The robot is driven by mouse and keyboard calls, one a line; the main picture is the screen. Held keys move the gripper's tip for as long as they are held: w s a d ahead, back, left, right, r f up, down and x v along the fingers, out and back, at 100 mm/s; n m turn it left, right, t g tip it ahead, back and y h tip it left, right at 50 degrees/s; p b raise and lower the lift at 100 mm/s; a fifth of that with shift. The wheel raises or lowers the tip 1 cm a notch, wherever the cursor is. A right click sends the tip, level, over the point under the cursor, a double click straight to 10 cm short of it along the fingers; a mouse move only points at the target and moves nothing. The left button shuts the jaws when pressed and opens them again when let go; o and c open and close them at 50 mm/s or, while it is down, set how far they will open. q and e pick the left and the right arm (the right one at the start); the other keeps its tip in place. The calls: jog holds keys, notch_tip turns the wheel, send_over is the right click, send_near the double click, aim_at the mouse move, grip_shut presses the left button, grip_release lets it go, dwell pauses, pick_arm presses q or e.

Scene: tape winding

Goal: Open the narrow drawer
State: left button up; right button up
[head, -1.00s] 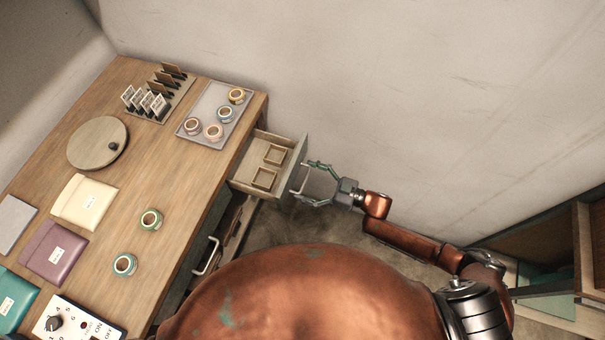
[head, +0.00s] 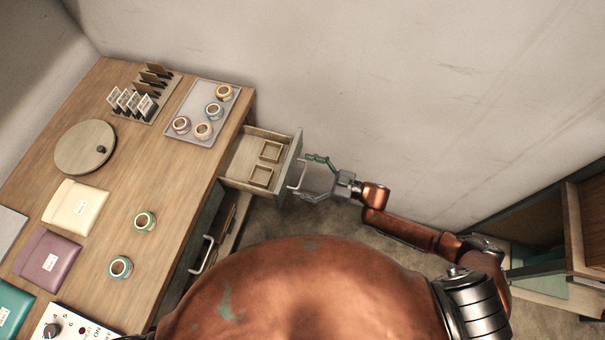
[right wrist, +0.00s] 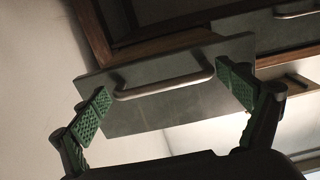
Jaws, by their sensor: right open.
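The narrow drawer (head: 240,176) is pulled out from the desk's right end in the head view, with two small square frames lying inside. Its grey front and pale bar handle (head: 298,173) face my right gripper (head: 312,178). In the right wrist view the drawer front (right wrist: 165,100) and its handle (right wrist: 165,84) sit between the green finger pads of my right gripper (right wrist: 170,100). The fingers are spread wide and not closed on the handle. My left gripper is not in view.
The desk (head: 175,210) carries a tray (head: 190,133) of tape rolls, a round disc (head: 85,147), pouches and loose tape rolls. A lower drawer handle (head: 203,254) shows beneath. A wooden shelf (head: 575,230) stands at the right. A bare wall is behind the arm.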

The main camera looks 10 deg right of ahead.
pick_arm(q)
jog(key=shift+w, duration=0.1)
pick_arm(e)
jog(key=v, duration=1.2)
